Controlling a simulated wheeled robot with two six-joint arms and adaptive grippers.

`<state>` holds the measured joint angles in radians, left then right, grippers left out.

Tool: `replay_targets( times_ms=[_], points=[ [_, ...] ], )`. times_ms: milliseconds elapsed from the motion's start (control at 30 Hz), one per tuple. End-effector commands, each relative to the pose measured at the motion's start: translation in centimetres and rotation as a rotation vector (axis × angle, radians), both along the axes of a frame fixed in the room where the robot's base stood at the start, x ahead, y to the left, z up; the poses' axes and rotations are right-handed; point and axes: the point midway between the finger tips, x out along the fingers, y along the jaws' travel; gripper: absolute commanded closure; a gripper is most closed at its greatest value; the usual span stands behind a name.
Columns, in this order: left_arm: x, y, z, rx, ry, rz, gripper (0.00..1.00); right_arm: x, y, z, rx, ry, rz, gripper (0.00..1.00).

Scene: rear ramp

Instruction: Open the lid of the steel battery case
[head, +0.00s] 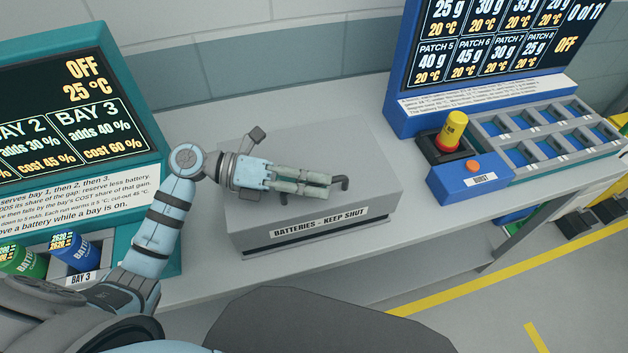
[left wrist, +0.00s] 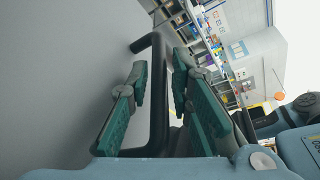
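The steel battery case (head: 355,150) is a grey box on the bench, labelled "BATTERIES - KEEP SHUT" on its front. Its lid looks shut, with a dark seam under the front edge. A dark bar handle (head: 343,184) stands on top, partly hidden by my left gripper (head: 325,185), which lies low over the lid. In the left wrist view, the black handle (left wrist: 158,110) runs between the two green-padded fingers of my left gripper (left wrist: 160,80). The fingers are apart, with a visible gap beside the bar. My right gripper is not in view.
A teal bay station (head: 125,75) with green and blue batteries stands at the left. A blue patch station (head: 400,112) with a yellow-topped part, an orange button and compartments stands at the right. Bare bench lies in front of the case; a wall is behind.

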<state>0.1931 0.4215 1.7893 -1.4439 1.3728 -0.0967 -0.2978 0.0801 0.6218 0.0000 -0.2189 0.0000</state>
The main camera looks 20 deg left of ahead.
Motion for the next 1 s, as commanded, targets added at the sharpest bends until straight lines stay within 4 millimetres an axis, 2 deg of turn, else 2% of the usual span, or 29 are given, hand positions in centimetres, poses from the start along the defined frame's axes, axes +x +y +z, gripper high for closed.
replay_targets(
  times_ms=[167,300,733,1000],
  points=[
    [0.0,0.0,-0.1,0.0,0.0,0.0,0.8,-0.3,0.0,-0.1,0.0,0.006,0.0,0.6],
    [0.0,0.0,-0.1,0.0,0.0,0.0,0.99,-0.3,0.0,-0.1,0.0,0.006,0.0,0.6],
    [0.1,0.1,0.1,-0.004,0.007,0.0,1.0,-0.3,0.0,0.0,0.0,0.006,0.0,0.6],
    [1.1,0.7,1.9,-0.05,0.078,0.0,1.0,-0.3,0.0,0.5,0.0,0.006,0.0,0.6]
  ],
)
